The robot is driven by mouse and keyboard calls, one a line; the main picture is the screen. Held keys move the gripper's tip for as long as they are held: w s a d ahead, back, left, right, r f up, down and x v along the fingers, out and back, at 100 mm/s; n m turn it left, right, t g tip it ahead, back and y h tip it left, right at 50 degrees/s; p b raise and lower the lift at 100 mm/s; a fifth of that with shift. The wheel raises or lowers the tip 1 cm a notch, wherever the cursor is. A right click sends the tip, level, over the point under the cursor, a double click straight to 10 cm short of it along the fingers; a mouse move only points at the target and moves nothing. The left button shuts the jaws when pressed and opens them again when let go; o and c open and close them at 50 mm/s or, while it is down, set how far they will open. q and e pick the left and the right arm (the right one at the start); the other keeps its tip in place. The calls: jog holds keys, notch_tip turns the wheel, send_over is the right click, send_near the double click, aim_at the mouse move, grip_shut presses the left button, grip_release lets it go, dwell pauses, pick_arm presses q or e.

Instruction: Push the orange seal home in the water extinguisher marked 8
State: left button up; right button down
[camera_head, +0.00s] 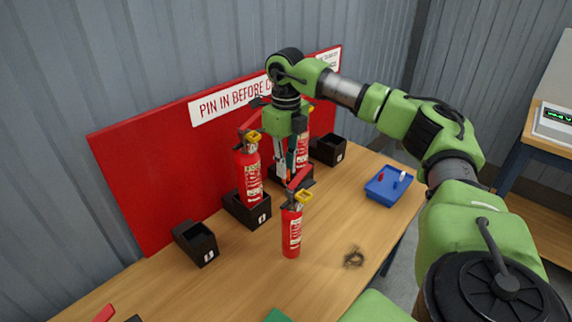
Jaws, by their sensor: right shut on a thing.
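My right gripper (287,168) hangs fingers-down from its arm, just above and behind the head of the front red extinguisher (291,232). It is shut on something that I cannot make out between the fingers. The front extinguisher stands upright on the bare table, with a red lever and a yellow part at its head. A second extinguisher (248,175) stands in a black holder (243,212); a third (301,150) is partly hidden behind the gripper. The number 8 is not clearly readable on any extinguisher, and I cannot make out the orange seal. My left gripper is out of view.
Black holders (196,243) and (328,150) stand empty at left and back right. A blue tray (386,188) with small items lies right on the wooden table (220,285). A dark coil (353,258) lies front right. A red sign board (150,190) stands behind.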

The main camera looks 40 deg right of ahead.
jog(key=shift+f, duration=0.45)
jog(key=shift+f+b, duration=0.5)
jog(key=shift+f, duration=0.15)
jog(key=shift+p, duration=0.9)
dwell(2.0)
jog(key=shift+f, duration=0.1)
dwell(0.3)
jog(key=c, duration=1.9)
grip_release()
